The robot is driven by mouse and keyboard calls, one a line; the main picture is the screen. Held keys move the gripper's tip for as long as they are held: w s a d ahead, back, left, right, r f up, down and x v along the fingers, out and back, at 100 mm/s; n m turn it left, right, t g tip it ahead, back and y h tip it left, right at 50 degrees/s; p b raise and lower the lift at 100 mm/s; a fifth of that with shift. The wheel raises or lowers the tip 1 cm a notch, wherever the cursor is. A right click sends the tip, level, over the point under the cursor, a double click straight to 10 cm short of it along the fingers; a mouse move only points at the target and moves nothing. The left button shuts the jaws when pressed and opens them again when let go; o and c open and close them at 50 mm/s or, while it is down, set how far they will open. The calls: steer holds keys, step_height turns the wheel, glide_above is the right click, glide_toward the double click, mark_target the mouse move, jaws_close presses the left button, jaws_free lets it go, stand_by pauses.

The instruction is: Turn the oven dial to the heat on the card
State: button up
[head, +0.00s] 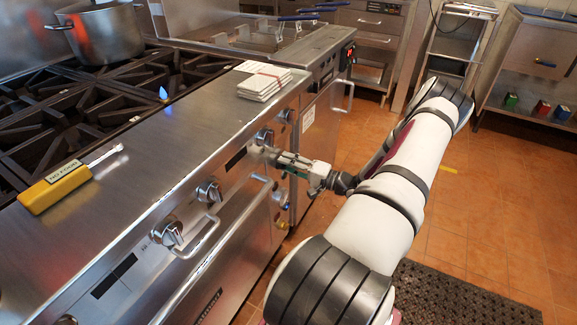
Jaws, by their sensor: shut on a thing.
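The stainless range front carries several round dials. One oven dial (265,137) is at the front panel right by my gripper's tips. My gripper (271,153) reaches in from the right, low against the panel, and is shut on a dial there; the tips and the held part are small and partly hidden. Other dials show nearer me (209,191) and (168,233), and one farther along (287,115). A small white card or label (308,118) is on the front farther right; its writing is too small to read.
A stack of white squares (265,85) lies on the steel ledge. A yellow tool labelled NO FOOD (55,188) lies at the left. A pot (103,30) stands on the grates, with a blue flame (163,94) nearby. Bar handles (200,238) jut from the front. Tiled floor (480,205) is open at right.

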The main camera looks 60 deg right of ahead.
steer(key=shift+a+n, duration=0.1)
steer(key=shift+n, duration=0.2)
steer(key=o, duration=1.1)
steer(key=shift+o, duration=0.2)
steer(key=s+d, duration=0.1)
steer(key=s, duration=1.1)
